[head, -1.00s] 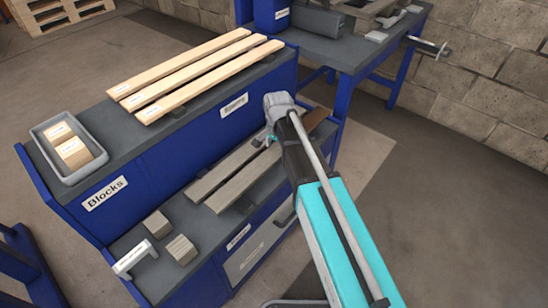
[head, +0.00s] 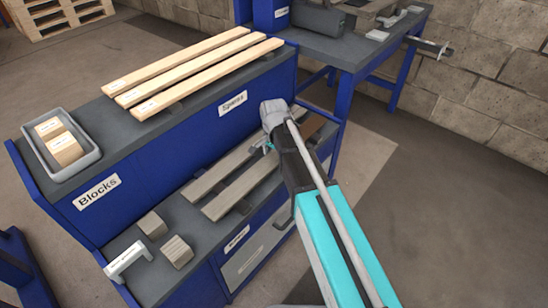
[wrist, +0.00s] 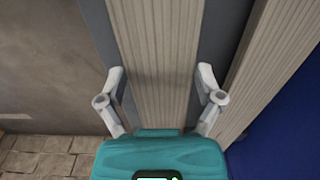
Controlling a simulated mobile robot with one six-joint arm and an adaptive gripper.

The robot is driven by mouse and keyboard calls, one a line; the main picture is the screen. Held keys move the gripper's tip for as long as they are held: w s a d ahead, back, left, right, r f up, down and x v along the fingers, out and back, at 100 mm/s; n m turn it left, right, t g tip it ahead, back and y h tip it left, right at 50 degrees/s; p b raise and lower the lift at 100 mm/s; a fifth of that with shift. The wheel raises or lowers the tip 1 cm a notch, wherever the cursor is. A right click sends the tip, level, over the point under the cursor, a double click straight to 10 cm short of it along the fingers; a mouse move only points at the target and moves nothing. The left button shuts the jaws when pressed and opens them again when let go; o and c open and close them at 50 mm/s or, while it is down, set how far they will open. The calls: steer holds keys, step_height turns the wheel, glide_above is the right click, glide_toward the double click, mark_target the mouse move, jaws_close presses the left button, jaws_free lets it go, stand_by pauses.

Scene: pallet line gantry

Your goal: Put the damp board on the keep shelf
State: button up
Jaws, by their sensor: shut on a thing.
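Two weathered grey boards lie side by side along the lower level of the blue bench in the head view: a rear grey board (head: 225,168) by the blue panel and a front grey board (head: 238,194). My gripper (head: 270,140) is over the boards' right part. In the wrist view its fingers (wrist: 162,100) straddle one grey board (wrist: 155,50), shut on it; the other board (wrist: 265,70) is to the right. A brown end (head: 312,124) shows behind my arm, mostly hidden. I cannot tell which board is damp, and no keep label is readable.
Several pale boards (head: 195,72) lie on the upper level, marked Spares. A grey tray (head: 35,160) holds two blocks. A workbench (head: 345,50) stands behind; floor at right is clear.

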mark_target(275, 158)
steer(key=shift+f, duration=0.2)
steer(key=o, duration=1.1)
steer(key=shift+r, duration=0.1)
steer(key=shift+c, duration=0.2)
steer(key=shift+r, duration=0.15)
step_height(275, 158, up, 12)
steer(key=p, duration=1.2)
steer(key=shift+d, duration=0.1)
steer(key=s+d+n, duration=0.3)
steer(key=s+d, duration=0.3)
steer(key=d, duration=0.3)
steer(key=s+d+n, duration=0.4)
steer(key=s+d, duration=0.3)
steer(key=d, duration=0.3)
steer(key=shift+s+n, duration=0.15)
steer(key=shift+n, duration=0.15)
